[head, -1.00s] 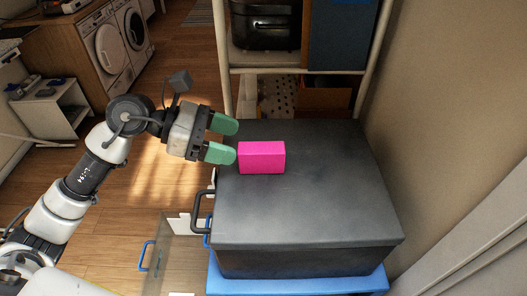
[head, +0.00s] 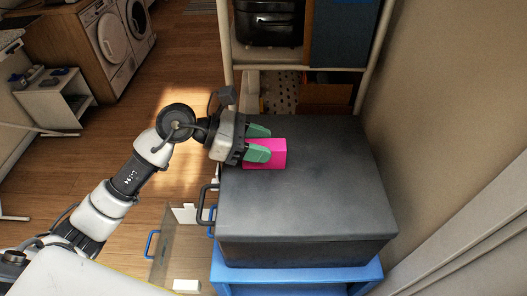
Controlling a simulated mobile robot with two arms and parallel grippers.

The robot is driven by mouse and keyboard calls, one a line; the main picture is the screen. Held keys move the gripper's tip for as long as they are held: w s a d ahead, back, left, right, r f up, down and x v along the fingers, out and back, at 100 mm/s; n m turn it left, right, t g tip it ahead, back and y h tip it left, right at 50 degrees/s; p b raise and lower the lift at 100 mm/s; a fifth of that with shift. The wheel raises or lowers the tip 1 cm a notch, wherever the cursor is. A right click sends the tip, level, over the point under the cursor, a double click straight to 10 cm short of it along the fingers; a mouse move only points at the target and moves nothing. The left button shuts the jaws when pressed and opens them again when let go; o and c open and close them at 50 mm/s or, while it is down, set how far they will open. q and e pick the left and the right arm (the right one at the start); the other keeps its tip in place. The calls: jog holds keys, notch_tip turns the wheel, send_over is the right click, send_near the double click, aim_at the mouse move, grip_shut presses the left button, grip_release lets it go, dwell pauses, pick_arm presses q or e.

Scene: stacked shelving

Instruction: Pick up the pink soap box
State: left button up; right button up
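The pink soap box (head: 279,153) lies on the lid of a dark grey storage box (head: 310,195), near its far left part. My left gripper (head: 259,143) has come in from the left with its green fingers around the soap box. One finger overlaps the near left part of the box and the other is at its far side. The fingers are apart. I cannot tell whether they touch the box. My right gripper is not in view.
The dark grey storage box stands on a blue stand (head: 300,276) and has a handle (head: 205,203) on its left. A shelf rack (head: 228,60) stands behind it. A wall is close on the right. The wooden floor at left is open.

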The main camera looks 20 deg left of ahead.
pick_arm(q)
jog(key=c, duration=0.5)
jog(key=shift+r, duration=0.2)
